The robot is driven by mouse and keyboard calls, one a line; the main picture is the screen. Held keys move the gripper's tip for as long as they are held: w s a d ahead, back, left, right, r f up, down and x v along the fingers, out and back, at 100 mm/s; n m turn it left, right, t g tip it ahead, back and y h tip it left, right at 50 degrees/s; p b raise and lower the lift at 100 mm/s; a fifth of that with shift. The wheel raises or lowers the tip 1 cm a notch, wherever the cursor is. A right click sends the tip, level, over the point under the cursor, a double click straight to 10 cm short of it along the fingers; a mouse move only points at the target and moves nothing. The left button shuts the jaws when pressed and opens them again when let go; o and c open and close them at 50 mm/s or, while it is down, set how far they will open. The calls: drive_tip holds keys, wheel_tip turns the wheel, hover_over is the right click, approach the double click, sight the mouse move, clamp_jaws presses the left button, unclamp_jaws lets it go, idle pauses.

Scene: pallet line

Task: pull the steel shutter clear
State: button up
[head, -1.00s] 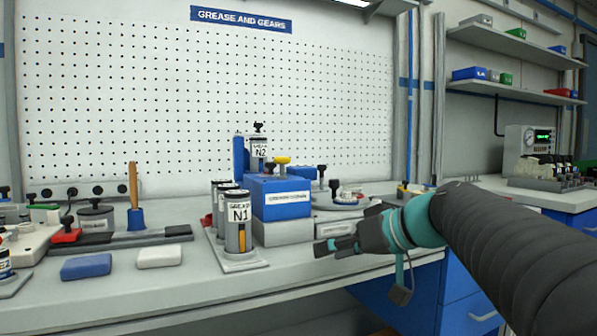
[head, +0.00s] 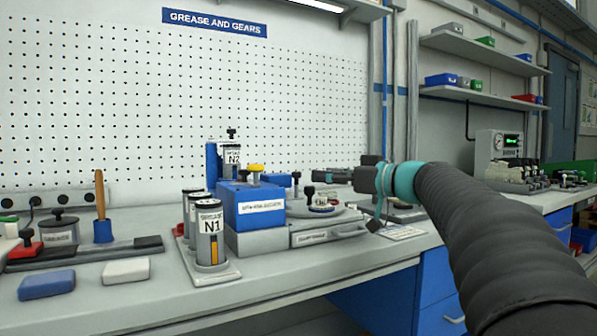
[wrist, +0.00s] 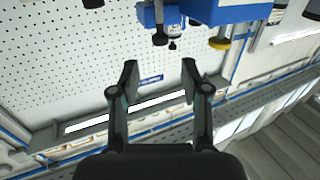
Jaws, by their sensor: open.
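I cannot pick out the steel shutter with certainty. A grey metal base with a labelled front (head: 328,233) stands under and beside a blue box (head: 252,207) with a yellow knob (head: 254,168). A round grey plate (head: 345,215) with black-knobbed parts lies to its right. My gripper (head: 315,176) is above and behind this plate, pointing left, apart from the box. In the wrist view, my gripper (wrist: 159,66) shows two spread fingers with nothing between them. The blue box (wrist: 215,10) is at that view's top, with the yellow knob (wrist: 219,43).
A canister marked N1 (head: 209,232) stands on a tray left of the box. A canister marked N2 (head: 232,160) is behind it.

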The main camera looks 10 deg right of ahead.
sight(300, 173)
drive_tip(key=p+x, duration=0.1)
drive_tip(key=x, duration=0.8)
drive_tip(key=shift+p, duration=0.3)
clamp_jaws()
